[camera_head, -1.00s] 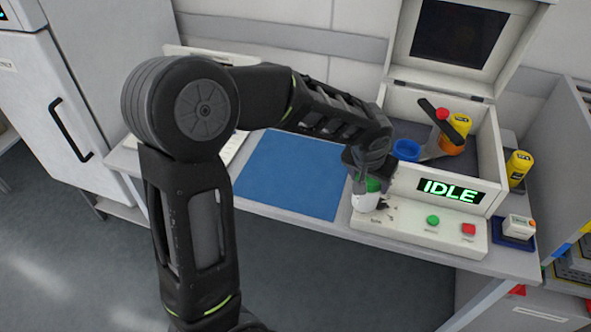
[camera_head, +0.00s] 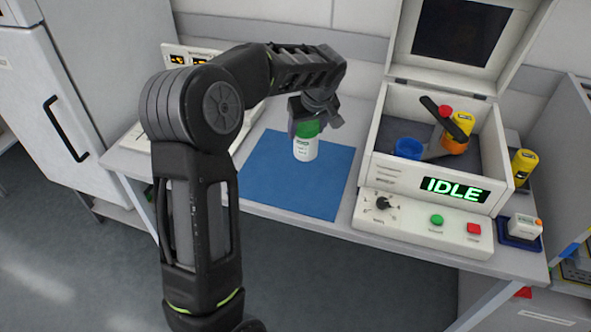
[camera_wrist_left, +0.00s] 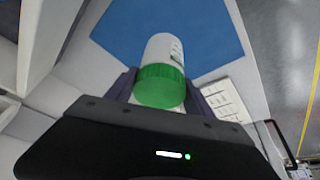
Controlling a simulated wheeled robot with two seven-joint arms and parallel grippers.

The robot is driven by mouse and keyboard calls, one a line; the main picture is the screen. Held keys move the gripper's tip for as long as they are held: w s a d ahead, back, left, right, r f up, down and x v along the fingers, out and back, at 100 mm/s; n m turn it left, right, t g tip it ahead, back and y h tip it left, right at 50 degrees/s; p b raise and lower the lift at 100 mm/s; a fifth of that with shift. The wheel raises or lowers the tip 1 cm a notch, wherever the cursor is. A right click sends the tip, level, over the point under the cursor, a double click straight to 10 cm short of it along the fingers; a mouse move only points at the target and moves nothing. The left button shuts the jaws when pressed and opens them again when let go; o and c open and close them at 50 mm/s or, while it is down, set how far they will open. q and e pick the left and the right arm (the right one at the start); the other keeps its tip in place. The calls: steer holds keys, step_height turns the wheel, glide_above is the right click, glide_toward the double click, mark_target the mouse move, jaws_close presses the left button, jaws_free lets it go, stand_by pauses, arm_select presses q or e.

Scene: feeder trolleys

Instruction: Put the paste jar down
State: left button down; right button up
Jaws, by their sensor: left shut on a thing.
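The paste jar (camera_head: 306,149) is white with a green lid and a small printed label. My left gripper (camera_head: 307,125) is shut on it at the lid, from above. The jar is upright in the head view, over the blue mat (camera_head: 270,185) on the bench; I cannot tell whether its base touches the mat. In the left wrist view the jar (camera_wrist_left: 162,75) sits between the two fingers (camera_wrist_left: 160,92), with the blue mat (camera_wrist_left: 115,35) beyond it. My right gripper is not in view.
Right of the mat stands an open white machine (camera_head: 376,172) reading IDLE, with a knob and green and red buttons. The mat's front is clear.

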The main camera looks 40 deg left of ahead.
mark_target(306, 156)
arm_select(q)
steer(key=shift+f+p, duration=0.45)
steer(key=shift+f, duration=2.6)
steer(key=shift+f+p, duration=0.35)
steer(key=shift+f, duration=1.55)
steer(key=shift+f, duration=0.1)
steer(key=shift+c, duration=1.9)
jaws_free()
